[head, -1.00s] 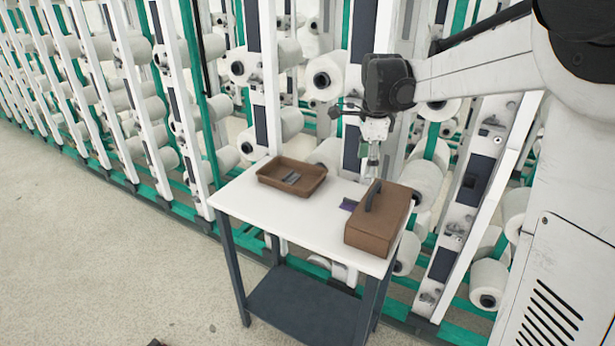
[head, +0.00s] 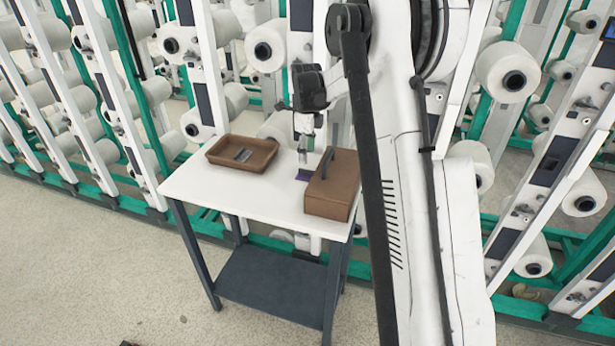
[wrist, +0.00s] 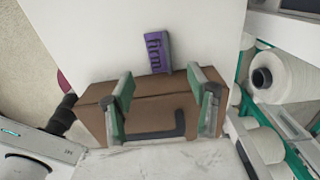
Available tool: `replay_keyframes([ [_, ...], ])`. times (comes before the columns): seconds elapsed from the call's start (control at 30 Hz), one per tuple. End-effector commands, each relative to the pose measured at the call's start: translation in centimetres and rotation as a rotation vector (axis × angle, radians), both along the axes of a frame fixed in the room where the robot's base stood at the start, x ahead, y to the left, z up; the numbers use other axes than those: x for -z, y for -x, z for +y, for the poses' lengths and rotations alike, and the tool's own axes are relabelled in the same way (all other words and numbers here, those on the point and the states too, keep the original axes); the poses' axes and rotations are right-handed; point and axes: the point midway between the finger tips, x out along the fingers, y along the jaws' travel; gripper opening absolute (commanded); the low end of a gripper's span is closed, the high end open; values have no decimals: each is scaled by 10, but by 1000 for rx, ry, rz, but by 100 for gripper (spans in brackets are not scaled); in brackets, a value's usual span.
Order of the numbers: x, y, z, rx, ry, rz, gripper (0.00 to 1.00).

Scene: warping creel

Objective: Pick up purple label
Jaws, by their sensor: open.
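The purple label (wrist: 156,53) lies flat on the white table top, close beside the brown box, in the wrist view. In the head view the purple label (head: 304,174) shows as a small patch just left of the box. My gripper (wrist: 164,84) is open and empty, its two green-padded fingers apart. In the wrist view the fingers show in front of the box, with the label beyond their tips and between their lines. In the head view my gripper (head: 303,160) points down above the table near the label; the exact height gap is hard to tell.
The brown box (head: 331,190) with a dark handle stands right beside the label. A brown tray (head: 240,165) holding a grey item sits at the left of the white table (head: 250,205). Creel posts and white yarn bobbins (head: 508,72) stand behind and to the right.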

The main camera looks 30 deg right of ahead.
Motion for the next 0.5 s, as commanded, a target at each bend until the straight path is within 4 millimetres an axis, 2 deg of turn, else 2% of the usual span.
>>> replay_keyframes([
  [0.1,17,0,0,-1,0,0,54],
  [0.5,44,-1,2,-1,0,0,54],
])
